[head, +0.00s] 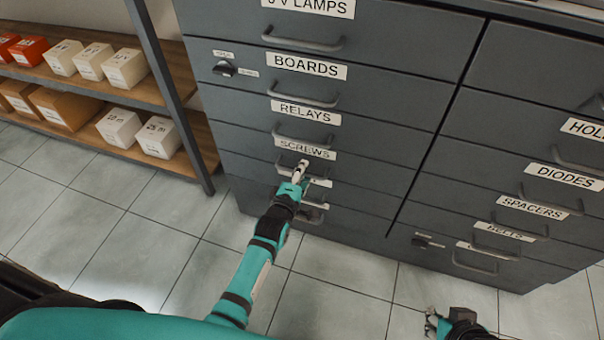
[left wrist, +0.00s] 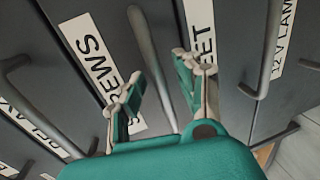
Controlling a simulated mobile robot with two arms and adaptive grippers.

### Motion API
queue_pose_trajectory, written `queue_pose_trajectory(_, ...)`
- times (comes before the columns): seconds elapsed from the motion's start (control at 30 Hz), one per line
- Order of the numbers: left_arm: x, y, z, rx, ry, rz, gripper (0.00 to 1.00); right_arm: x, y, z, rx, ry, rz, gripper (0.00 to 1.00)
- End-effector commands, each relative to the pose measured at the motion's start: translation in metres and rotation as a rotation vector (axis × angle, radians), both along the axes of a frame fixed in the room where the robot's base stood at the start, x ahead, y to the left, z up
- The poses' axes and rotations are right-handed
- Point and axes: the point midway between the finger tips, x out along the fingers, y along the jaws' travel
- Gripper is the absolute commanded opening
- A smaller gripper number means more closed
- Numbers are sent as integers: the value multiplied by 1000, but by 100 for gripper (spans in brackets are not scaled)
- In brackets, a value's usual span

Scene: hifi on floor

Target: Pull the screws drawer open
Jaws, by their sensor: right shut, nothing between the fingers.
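The screws drawer (head: 370,172) is a dark grey front in the left column of the cabinet, flush with the fronts around it. Its white SCREWS label (head: 306,149) is above the bar handle, which my left gripper (head: 300,172) partly covers in the head view. In the left wrist view, the handle (left wrist: 150,60) runs between the two spread fingers of my left gripper (left wrist: 160,95), beside the SCREWS label (left wrist: 90,45). I cannot tell whether the fingers touch the handle. My right gripper (head: 434,322) is shut and empty, low over the floor at the bottom right.
The relays drawer handle (head: 304,101) is above, and a drawer labelled something like FEET (left wrist: 203,35) is below. A right column holds diodes and spacers drawers (head: 564,176). A shelf rack (head: 170,90) with boxes stands at left. The tiled floor (head: 120,240) in front is clear.

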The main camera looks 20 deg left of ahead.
Motion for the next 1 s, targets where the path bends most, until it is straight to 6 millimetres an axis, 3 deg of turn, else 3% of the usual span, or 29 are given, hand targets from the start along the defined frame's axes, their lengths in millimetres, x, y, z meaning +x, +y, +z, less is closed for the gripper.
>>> queue_pose_trajectory(0.13, 0, 0, 0, 0, 0, 0, 33, 0, 0, 0, 0, 0, 0, 0)
queue_pose_trajectory(0.4, 0, 0, 0, 0, 0, 0, 0, 0, 0, 0, -1, 0, 0, 0)
queue_pose_trajectory(1.0, -2, 0, 1, -1, 0, 0, 0, -2, -1, 1, -3, 11, -1, 0)
